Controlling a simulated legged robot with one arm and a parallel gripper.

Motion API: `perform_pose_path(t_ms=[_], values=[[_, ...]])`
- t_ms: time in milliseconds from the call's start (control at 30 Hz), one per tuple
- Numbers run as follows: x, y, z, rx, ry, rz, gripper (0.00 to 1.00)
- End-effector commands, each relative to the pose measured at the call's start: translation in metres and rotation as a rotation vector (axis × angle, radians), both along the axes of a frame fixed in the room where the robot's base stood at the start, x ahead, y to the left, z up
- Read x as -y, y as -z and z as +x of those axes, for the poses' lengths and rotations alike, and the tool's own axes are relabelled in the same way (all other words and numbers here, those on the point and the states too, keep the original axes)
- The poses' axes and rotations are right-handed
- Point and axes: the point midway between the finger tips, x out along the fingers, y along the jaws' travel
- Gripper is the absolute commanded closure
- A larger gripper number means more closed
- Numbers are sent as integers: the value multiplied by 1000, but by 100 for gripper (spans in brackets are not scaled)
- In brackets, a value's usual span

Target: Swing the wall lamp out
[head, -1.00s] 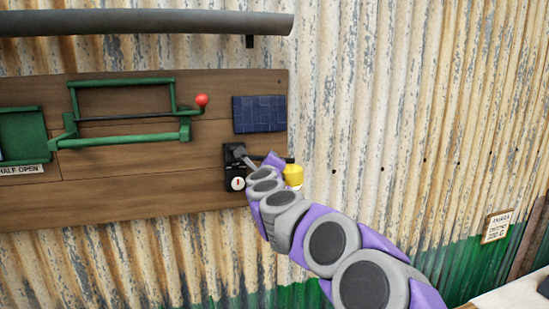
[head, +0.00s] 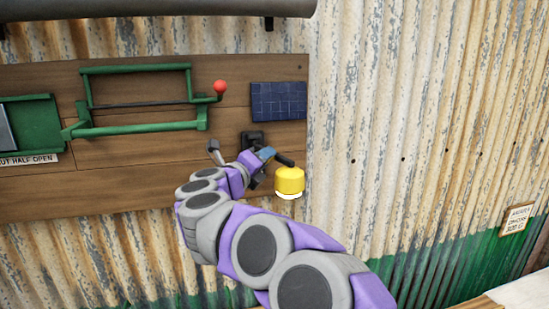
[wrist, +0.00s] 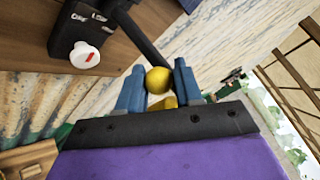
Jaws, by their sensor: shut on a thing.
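The wall lamp has a yellow head (head: 289,179) with a pale underside and a dark arm (head: 283,159) from a black bracket (head: 252,140) on the wooden board. The head hangs below and right of the bracket, standing out from the wall. My gripper (head: 264,154) is at the lamp, its tips partly hidden in the head view. In the wrist view, the blue fingers of my gripper (wrist: 159,82) are shut on the lamp at a round yellow part (wrist: 158,80). The black arm (wrist: 145,43) runs from there toward a black box with a white, red-marked knob (wrist: 86,55).
A blue panel (head: 278,101) is above the bracket. A green frame (head: 137,130) with a red ball handle (head: 220,87) is to the left. A dark grey bar (head: 150,9) crosses the top. The corrugated wall (head: 400,120) right of the board is mostly bare.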

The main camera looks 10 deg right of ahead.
Motion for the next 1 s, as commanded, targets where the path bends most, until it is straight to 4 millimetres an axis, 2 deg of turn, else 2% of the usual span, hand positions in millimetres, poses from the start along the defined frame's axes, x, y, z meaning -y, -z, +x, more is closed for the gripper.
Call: perform_pose_path(t_ms=[33,200,500,1000], values=[[-6,8,2,-14,18,6,100],[-5,9,2,-16,10,13,100],[-16,8,4,-14,11,13,100],[-23,8,6,-14,9,10,100]])
